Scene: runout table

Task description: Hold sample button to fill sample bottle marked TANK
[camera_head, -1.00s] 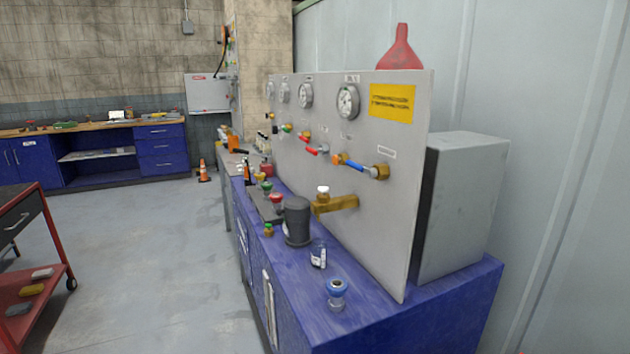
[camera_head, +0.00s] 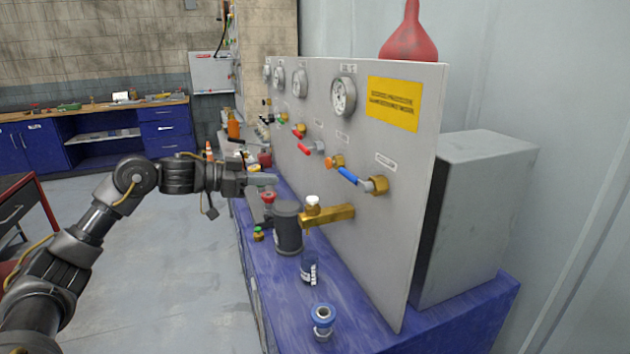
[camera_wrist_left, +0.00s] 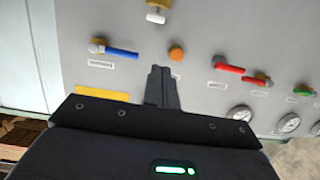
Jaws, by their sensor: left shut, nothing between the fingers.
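In the head view a brass spout (camera_head: 333,214) with a white-topped knob (camera_head: 312,201) sticks out of the grey panel (camera_head: 400,240). My right gripper is not in view.
A blue-ringed fitting (camera_head: 322,320) sits nearer on the bench. Blue (camera_head: 348,176) and red (camera_head: 304,149) valve handles are on the panel. Several small items line the bench's far part.

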